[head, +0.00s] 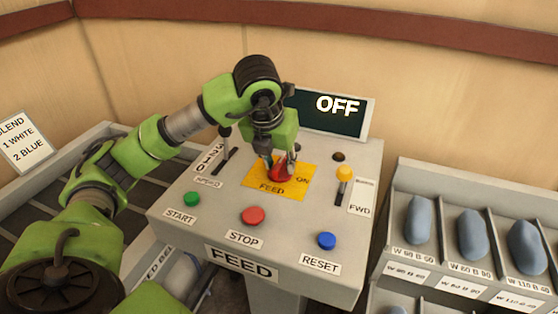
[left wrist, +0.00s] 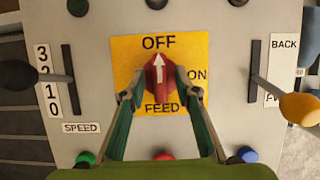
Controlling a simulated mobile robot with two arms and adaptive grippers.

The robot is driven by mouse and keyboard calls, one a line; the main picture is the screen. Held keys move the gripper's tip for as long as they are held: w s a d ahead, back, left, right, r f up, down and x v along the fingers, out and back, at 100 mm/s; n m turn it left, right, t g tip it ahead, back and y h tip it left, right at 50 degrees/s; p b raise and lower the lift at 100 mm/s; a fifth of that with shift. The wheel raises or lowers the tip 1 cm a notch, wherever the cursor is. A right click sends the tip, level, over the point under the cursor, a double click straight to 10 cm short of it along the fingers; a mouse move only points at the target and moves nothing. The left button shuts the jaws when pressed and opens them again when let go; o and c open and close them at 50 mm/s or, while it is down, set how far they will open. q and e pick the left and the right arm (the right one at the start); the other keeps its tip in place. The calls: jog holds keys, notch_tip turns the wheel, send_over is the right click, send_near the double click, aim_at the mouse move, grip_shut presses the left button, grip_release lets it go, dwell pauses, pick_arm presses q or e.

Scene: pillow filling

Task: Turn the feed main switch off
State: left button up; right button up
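The feed main switch is a red knob (head: 284,174) on a yellow plate (head: 253,180) marked FEED on the console. In the left wrist view the red knob (left wrist: 159,72) has a white arrow pointing up to OFF; ON is to its right. The display (head: 312,115) above the console reads OFF. My left gripper (head: 281,160) is over the knob. In the left wrist view its fingertips (left wrist: 161,95) stand on both sides of the knob with visible gaps, open and holding nothing. My right gripper is not in view.
The speed lever (head: 225,132) stands left of the plate and a yellow-knobbed lever (head: 344,173) stands right. Green (head: 192,199), red (head: 253,215) and blue (head: 327,240) buttons line the console front. A rack (head: 400,185) of blue-grey pieces is at right.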

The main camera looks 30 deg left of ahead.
pick_arm(q)
jog(key=shift+r, duration=0.1)
jog(key=v, duration=1.2)
